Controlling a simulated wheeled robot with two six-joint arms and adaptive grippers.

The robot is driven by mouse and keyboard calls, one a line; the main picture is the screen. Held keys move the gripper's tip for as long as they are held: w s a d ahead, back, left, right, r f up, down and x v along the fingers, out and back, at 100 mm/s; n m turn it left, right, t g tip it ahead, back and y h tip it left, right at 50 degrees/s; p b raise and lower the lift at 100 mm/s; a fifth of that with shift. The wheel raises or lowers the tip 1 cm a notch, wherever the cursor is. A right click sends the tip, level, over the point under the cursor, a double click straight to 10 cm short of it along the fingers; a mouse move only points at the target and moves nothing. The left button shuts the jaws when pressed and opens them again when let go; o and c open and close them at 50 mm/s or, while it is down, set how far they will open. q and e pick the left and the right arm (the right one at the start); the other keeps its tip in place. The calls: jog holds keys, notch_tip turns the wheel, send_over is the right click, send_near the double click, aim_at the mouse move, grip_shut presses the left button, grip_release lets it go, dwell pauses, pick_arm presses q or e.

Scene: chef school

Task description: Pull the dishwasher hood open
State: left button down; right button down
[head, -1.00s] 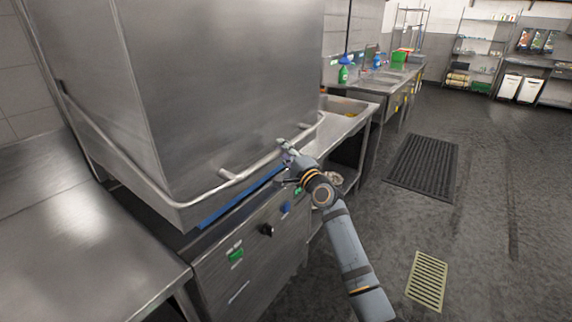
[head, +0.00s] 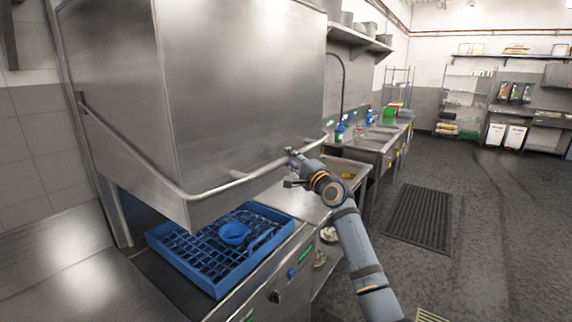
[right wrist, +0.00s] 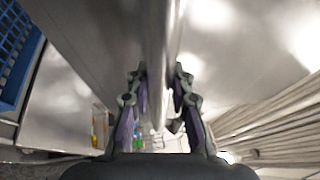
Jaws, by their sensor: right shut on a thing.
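The dishwasher hood (head: 235,85) is a large steel box in the head view. It stands raised above the machine, with a clear gap under its lower edge. Its handle is a steel bar (head: 225,185) that runs around the front. My right gripper (head: 293,158) is shut on the handle bar near its right end. In the right wrist view the two fingers (right wrist: 158,85) sit on either side of the bar (right wrist: 158,45). My left gripper is not in view.
A blue dish rack (head: 205,268) with a blue bowl (head: 233,233) sits under the hood. Steel counter (head: 75,270) lies at left. Sinks and bottles (head: 340,131) line the wall behind. A dark floor mat (head: 420,215) and open floor are at right.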

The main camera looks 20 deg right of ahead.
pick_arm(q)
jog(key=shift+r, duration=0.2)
pick_arm(e)
jog(key=shift+r, duration=0.4)
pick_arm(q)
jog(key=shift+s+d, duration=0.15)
pick_arm(e)
jog(key=c, duration=1.2)
grip_release()
jog(key=shift+o, duration=0.2)
jog(key=shift+f, duration=0.1)
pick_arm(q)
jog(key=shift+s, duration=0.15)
pick_arm(e)
jog(key=shift+s+d+f, duration=0.1)
jog(key=shift+s, duration=0.05)
jog(key=v, duration=1.1)
jog(key=shift+s, duration=0.4)
